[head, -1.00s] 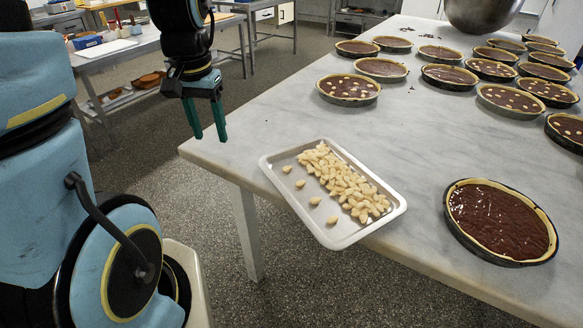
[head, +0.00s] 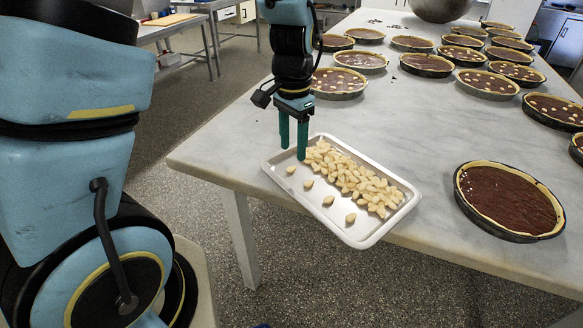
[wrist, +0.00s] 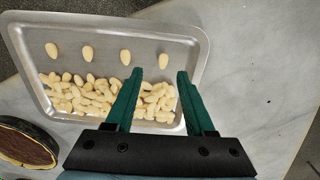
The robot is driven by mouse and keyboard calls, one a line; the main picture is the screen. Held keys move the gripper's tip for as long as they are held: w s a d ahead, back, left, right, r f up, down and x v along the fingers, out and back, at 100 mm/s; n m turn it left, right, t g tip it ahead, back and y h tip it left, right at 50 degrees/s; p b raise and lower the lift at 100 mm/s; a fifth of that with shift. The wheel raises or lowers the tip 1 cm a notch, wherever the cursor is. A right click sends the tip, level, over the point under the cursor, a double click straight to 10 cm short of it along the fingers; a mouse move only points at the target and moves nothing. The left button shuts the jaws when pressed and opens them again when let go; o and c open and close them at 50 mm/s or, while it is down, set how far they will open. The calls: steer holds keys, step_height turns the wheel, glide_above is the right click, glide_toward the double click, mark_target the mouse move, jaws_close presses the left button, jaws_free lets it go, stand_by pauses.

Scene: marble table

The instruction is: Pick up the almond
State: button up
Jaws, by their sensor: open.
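Pale almonds (head: 352,182) lie in a heap on a metal tray (head: 362,239) at the table's near edge. Several single almonds lie apart in a row along the tray's near side, one of them (head: 328,200) near the middle. In the wrist view the row runs along the top of the tray, with one almond (wrist: 125,57) just left of the space ahead of the fingers. My gripper (head: 293,152) has green fingers pointing down over the tray's far left end. In the wrist view its fingers (wrist: 159,78) are apart with nothing held between them.
A chocolate tart (head: 508,201) stands right of the tray, and several more tarts (head: 487,84) fill the back of the marble table (head: 420,130). A metal bowl (head: 441,8) is at the far edge. The marble left of the tray is bare.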

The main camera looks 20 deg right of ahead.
mark_target(290, 169)
steer(key=f, duration=0.1)
steer(key=f+p, duration=0.1)
steer(key=f, duration=0.1)
steer(key=shift+w+a+f+p, duration=0.15)
steer(key=shift+a+f+p, duration=0.15)
steer(key=shift+a+f, duration=0.1)
steer(key=shift+d+f, duration=0.1)
steer(key=shift+f, duration=0.6)
jaws_close()
